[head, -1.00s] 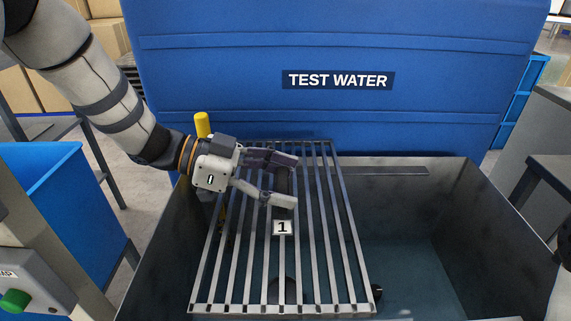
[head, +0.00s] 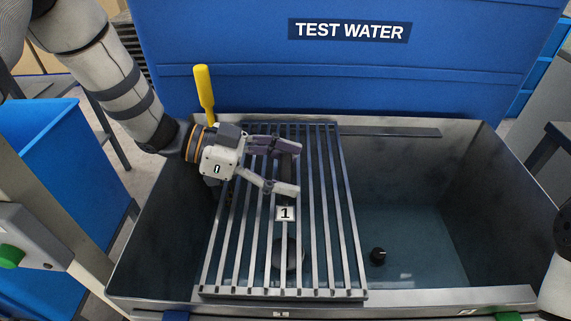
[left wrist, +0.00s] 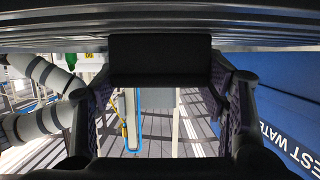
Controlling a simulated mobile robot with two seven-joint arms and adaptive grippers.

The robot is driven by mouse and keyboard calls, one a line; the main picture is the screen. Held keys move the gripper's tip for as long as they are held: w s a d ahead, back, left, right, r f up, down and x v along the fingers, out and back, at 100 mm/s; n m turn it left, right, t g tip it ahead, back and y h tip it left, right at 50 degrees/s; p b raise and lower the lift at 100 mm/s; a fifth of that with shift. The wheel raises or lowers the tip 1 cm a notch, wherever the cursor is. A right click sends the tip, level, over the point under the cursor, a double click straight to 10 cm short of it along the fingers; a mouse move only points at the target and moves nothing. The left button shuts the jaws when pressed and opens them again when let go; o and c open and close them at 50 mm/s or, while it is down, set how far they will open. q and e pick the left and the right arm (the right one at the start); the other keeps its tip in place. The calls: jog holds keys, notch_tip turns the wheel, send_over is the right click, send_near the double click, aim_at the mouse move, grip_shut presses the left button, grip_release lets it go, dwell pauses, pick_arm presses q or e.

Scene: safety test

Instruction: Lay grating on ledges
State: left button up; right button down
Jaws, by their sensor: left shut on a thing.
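My left gripper (head: 290,168) is shut on the dark handle (head: 295,160) of the grey bar grating (head: 360,262), which carries a "1" plate (head: 285,213). In the left wrist view the black handle (left wrist: 160,60) sits between the fingers. The grating lies roughly level over the left part of the open tank (head: 140,265). Its near end overlaps the front ledge (head: 430,298) in the picture, and its far end is near the back ledge (head: 390,132). I cannot tell whether it touches either ledge. My right gripper is out of view.
The blue lid (head: 440,80), marked TEST WATER, stands up behind the tank. A yellow-handled tool (head: 205,90) stands at the back left. A black knob (head: 378,256) and a dark round thing (head: 288,262) show inside the tank. The tank's right part is uncovered. A blue bin (head: 50,150) stands left.

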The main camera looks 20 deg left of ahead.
pick_arm(q)
jog(key=o, duration=2)
jog(key=shift+r, duration=0.1)
jog(key=v, duration=0.7)
jog(key=shift+s+a, duration=0.1)
jog(key=shift+a, duration=0.2)
